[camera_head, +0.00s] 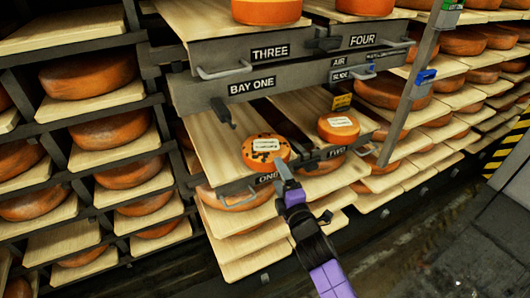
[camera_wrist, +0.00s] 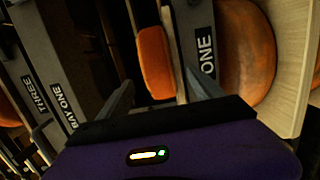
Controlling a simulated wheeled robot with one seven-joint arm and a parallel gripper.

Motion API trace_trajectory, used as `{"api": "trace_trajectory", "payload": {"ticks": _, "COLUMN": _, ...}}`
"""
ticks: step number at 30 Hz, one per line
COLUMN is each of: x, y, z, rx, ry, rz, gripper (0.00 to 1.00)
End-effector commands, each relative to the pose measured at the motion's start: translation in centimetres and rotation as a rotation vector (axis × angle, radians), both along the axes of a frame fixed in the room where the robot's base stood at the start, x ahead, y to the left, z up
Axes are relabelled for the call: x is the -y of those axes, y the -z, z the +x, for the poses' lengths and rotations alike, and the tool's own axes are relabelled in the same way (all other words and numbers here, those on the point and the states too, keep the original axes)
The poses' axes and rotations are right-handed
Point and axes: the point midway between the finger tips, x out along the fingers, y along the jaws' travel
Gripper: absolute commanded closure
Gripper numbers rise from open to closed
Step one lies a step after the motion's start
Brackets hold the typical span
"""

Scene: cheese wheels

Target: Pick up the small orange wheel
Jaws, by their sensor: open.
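A small orange wheel (camera_head: 265,149) with dark spots and a pale label lies flat on the wooden board above the ONE plate. A second small orange wheel (camera_head: 338,127), plain with a pale label, lies to its right on the neighbouring board. My gripper (camera_head: 281,168) is at the front edge of the ONE board, just before the spotted wheel. In the wrist view, my gripper (camera_wrist: 160,90) has its fingers spread, with an orange wheel's side (camera_wrist: 155,62) showing ahead between them. Nothing is held. I cannot tell whether a finger touches the wheel.
The BAY ONE rail (camera_head: 285,82) with handles crosses above the boards. A grey upright post (camera_head: 408,110) stands at right. A large wheel (camera_wrist: 247,55) sits beneath the ONE board. Shelves of large wheels (camera_head: 88,76) flank the bay. Open floor (camera_head: 455,225) lies at lower right.

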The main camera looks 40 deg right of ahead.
Motion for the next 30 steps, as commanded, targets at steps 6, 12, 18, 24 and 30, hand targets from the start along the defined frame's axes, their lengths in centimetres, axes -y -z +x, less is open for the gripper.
{"api": "trace_trajectory", "payload": {"ticks": 6, "x": 1.1, "y": -0.4, "z": 2.2, "rx": 0.002, "ry": 0.001, "rz": 0.001, "gripper": 0.25}}
{"api": "trace_trajectory", "payload": {"ticks": 12, "x": 2.2, "y": -0.3, "z": 4.5, "rx": 0.001, "ry": 0.000, "rz": 0.003, "gripper": 0.25}}
{"api": "trace_trajectory", "payload": {"ticks": 18, "x": 2.5, "y": -0.3, "z": 5.2, "rx": 0.001, "ry": -0.001, "rz": 0.003, "gripper": 0.25}}
{"api": "trace_trajectory", "payload": {"ticks": 24, "x": 2.5, "y": -0.3, "z": 5.2, "rx": 0.002, "ry": -0.001, "rz": 0.004, "gripper": 0.35}}
{"api": "trace_trajectory", "payload": {"ticks": 30, "x": 2.5, "y": -0.4, "z": 5.2, "rx": 0.004, "ry": -0.001, "rz": 0.003, "gripper": 0.74}}
